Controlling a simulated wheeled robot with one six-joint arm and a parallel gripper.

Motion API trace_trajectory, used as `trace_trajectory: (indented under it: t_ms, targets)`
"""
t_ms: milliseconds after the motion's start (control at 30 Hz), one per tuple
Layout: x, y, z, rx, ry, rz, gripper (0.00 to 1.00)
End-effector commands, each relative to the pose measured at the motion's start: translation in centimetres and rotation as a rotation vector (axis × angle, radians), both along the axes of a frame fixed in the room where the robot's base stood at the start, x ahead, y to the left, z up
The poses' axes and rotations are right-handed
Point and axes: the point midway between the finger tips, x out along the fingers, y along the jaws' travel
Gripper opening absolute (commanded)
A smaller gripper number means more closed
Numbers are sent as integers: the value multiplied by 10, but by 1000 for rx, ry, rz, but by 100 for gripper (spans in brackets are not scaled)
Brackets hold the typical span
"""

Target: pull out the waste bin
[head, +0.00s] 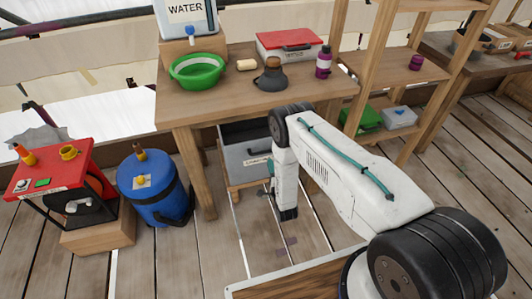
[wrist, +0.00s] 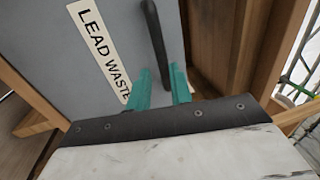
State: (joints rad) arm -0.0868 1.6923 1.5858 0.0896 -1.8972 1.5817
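The waste bin (head: 240,152) is a grey open-topped box in a wooden frame under the workbench. In the wrist view its grey front (wrist: 105,60) fills the upper left, with a white "LEAD WASTE" label (wrist: 100,45) and a dark bar handle (wrist: 156,45). My gripper (head: 268,188) is low in front of the bin, and my arm hides the bin's right part. Its two teal fingers (wrist: 161,88) are apart, one on each side of the handle's near end. I cannot tell whether they touch the handle.
The workbench (head: 225,99) stands over the bin, with a leg (head: 194,170) at its left. A blue barrel (head: 155,190) and a red-topped stand (head: 50,179) are further left. A wooden shelf (head: 400,68) is at right. Plank floor in front of the bin is clear, with pale strips.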

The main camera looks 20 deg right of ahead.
Motion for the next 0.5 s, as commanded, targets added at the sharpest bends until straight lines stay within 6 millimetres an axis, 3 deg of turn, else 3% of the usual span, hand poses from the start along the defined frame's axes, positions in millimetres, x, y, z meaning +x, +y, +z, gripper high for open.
trace_trajectory:
  t_ms: [500]
  targets:
    - [68, 0, 15, 2, -7, 0, 21]
